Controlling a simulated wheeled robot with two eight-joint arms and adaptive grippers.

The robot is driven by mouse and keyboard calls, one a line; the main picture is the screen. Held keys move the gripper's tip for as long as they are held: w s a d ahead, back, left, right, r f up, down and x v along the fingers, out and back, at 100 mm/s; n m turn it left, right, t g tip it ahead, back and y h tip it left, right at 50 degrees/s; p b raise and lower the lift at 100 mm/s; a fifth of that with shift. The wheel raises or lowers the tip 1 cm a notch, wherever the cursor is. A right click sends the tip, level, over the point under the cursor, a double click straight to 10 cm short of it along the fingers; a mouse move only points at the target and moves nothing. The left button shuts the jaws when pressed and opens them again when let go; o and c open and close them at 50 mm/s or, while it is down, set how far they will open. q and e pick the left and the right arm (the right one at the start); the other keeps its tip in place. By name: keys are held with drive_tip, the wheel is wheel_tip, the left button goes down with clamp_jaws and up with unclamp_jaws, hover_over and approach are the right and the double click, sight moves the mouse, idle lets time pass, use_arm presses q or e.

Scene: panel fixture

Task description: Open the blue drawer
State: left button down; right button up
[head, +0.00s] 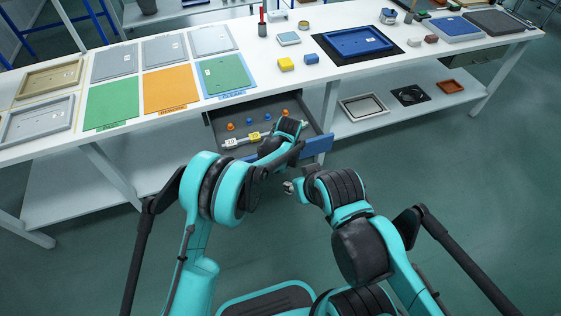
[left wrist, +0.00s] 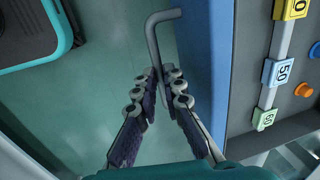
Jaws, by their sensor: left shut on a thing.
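The blue drawer (head: 318,145) under the table is pulled out, and its grey interior with small items shows in the head view. Its blue front (left wrist: 206,80) stands upright in the left wrist view, with a grey bar handle (left wrist: 154,38) on it. My left gripper (left wrist: 162,78) is shut on the handle, one finger on each side. In the head view my left wrist covers part of the drawer and hides the fingers. My right gripper (head: 289,187) is apart from the drawer, in front of it; its fingers are too small to read.
Inside the drawer are orange knobs (head: 284,112) and a row of labelled blocks (head: 231,143). The white table (head: 275,88) above carries coloured mats, panels and a blue tray (head: 357,41). A lower shelf (head: 375,128) holds trays at the right. The green floor at the right is clear.

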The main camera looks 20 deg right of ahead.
use_arm(q)
drive_tip(key=shift+s, duration=0.7)
drive_tip(key=c, duration=1.6)
unclamp_jaws()
drive_tip(key=shift+r, duration=0.1)
wheel_tip(320, 180, up, 12)
drive_tip(key=s, duration=0.2)
drive_tip(key=shift+f, duration=0.2)
